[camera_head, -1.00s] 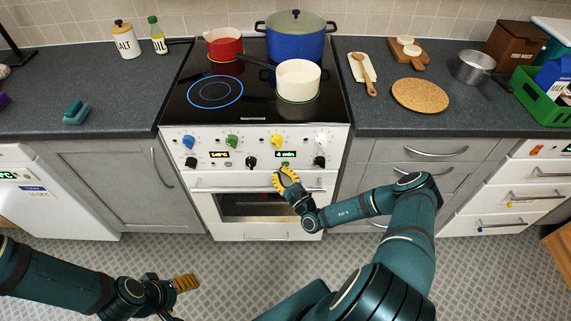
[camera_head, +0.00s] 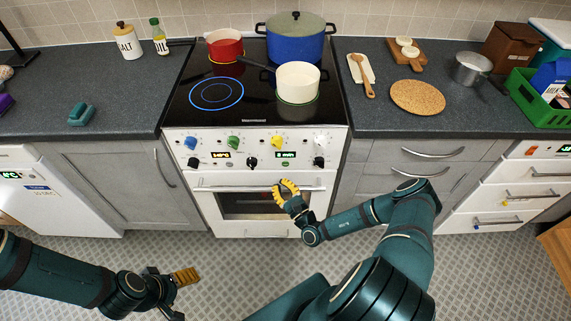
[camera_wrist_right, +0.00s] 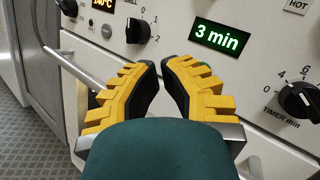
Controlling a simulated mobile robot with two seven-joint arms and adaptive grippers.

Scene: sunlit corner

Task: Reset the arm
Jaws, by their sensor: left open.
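My right gripper (camera_head: 284,188), with yellow ribbed fingers, is in front of the oven door's upper part (camera_head: 264,181), near the handle. The right wrist view shows its two fingertips (camera_wrist_right: 159,64) close together with a narrow gap and nothing seen between them; how far the jaws are parted is unclear. Whether it touches the oven cannot be told. My right arm reaches in from the lower right, bent at the elbow. My left gripper (camera_head: 178,280) is open, low over the floor at the lower left, away from the counters; its fingers show side-on.
The oven handle (camera_wrist_right: 82,72), a black knob (camera_wrist_right: 139,30) and the timer knob (camera_wrist_right: 299,101) are close to my right gripper. The green display (camera_wrist_right: 215,38) reads 3 min. A white pot (camera_head: 298,80) stands on the hob. The tiled floor (camera_head: 225,265) between my arms is free.

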